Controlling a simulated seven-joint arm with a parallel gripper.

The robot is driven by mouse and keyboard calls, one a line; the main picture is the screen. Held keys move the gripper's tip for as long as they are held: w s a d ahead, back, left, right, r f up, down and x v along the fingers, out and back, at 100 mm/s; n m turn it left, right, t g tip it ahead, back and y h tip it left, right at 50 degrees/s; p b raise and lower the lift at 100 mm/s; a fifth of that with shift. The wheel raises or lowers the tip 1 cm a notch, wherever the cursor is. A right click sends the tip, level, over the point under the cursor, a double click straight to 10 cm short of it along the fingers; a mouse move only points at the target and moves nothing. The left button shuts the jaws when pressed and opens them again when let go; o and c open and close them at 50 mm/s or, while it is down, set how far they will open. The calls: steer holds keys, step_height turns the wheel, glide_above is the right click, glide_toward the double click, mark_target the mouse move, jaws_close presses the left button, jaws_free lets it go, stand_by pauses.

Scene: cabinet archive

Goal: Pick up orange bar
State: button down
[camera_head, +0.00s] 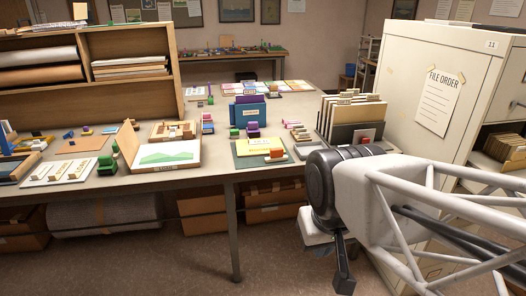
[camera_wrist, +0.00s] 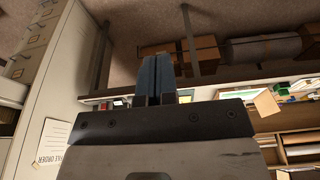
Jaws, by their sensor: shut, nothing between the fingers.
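A small orange-red block (camera_head: 276,153) sits at the right edge of a yellow and green sheet (camera_head: 248,148) near the front edge of the long table. It looks like the orange bar, but it is too small to be sure. My gripper (camera_head: 344,284) hangs in front of the table, lower right of that block and well apart from it. In the wrist view its two fingers (camera_wrist: 156,65) are together with nothing between them. I cannot pick out the orange block in the wrist view.
Beside the sheet stand a blue upright holder (camera_head: 249,113) and a rack of folders (camera_head: 352,108). A tall cream cabinet (camera_head: 405,75) stands at the right. A wooden shelf (camera_head: 130,50) and an open box with a green picture (camera_head: 168,153) are at the left. Cardboard boxes (camera_head: 270,190) lie under the table.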

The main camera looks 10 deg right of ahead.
steer(key=c, duration=1.8)
jaws_free()
steer(key=o, duration=1)
steer(key=shift+c, duration=0.2)
